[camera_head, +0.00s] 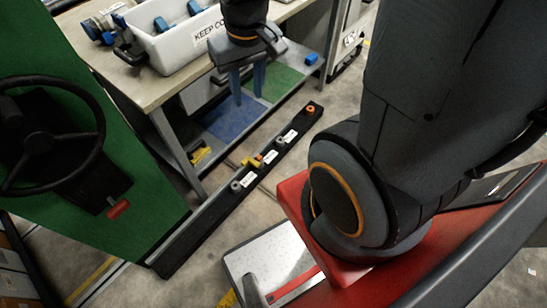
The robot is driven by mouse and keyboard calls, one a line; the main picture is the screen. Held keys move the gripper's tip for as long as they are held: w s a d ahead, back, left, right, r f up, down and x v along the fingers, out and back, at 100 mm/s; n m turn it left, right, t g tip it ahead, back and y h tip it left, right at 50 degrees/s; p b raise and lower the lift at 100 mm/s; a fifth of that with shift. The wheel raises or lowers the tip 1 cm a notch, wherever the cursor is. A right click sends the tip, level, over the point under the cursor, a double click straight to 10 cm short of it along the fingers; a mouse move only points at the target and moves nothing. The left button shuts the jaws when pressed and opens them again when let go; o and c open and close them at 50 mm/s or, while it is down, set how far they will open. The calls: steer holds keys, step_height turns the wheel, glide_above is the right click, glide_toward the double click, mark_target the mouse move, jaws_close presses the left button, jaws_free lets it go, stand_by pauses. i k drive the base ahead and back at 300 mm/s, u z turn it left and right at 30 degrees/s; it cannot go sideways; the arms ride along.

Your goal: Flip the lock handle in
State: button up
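A long black bar (208,216) runs diagonally across the middle of the head view, with several small fittings and white labels on it. A small yellow lever (251,161) sits near its middle; I cannot tell for sure that it is the lock handle. A grey round fitting (236,186) is beside it, another grey one (281,142) is farther up, and an orange knob (311,109) is near the far end. My gripper (248,98) hangs with its blue fingers pointing down, apart and empty. In the picture it is above the yellow lever and not visibly touching the bar.
A workbench (157,88) with a white "KEEP CO..." bin (178,47) stands behind, with blue and green mats on its lower shelf. A green panel with a black steering wheel (40,142) and a red handle (118,208) is at left. Grey floor shows between.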

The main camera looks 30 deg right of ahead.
mark_target(117, 209)
steer(key=z, duration=0.3)
steer(key=k, duration=1)
steer(key=u, duration=1)
